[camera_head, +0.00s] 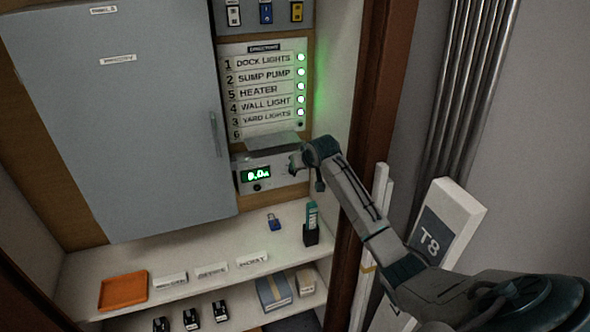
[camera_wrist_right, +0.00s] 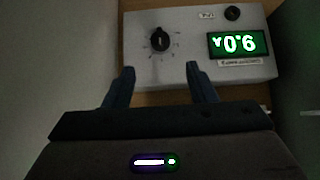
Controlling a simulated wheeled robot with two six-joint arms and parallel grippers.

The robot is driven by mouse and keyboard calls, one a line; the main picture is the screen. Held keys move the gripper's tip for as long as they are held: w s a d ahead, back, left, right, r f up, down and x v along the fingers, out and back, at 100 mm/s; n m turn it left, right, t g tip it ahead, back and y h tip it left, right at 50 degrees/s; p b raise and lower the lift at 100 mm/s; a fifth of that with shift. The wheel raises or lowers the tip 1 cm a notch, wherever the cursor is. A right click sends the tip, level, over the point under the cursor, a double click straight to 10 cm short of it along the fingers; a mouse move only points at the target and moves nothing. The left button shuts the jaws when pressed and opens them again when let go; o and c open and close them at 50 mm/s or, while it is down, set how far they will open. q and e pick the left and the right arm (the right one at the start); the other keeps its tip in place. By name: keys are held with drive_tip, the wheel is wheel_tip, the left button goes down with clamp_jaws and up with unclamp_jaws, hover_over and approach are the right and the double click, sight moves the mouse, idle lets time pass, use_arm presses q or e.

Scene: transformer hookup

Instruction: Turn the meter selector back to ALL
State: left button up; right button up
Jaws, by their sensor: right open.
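The meter (camera_head: 252,187) is a pale grey box below the directory, with a lit green display (camera_head: 257,175). In the right wrist view, the meter (camera_wrist_right: 188,72) appears upside down. Its black round selector knob (camera_wrist_right: 160,39) has a light pointer mark and small marks around it. The marks are too small to read. My right gripper (camera_wrist_right: 160,72) is open and empty, its two fingers apart in front of the meter, with the knob beyond the gap and not touched. In the head view the right gripper (camera_head: 295,160) hides the knob side of the meter. My left gripper is not shown.
The directory (camera_head: 264,92) has several lit green lamps. A grey cabinet (camera_head: 120,120) is closed at left. The shelf below holds an orange tray (camera_head: 123,291), a blue padlock (camera_head: 274,221) and labels. A white T8 box (camera_head: 445,235) stands at right near my arm.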

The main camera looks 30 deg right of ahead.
drive_tip(key=p+x, duration=0.2)
drive_tip(key=x, duration=0.8)
drive_tip(key=shift+s, duration=0.1)
drive_tip(key=shift+c, duration=0.2)
drive_tip(key=shift+a, duration=0.1)
drive_tip(key=c, duration=0.9)
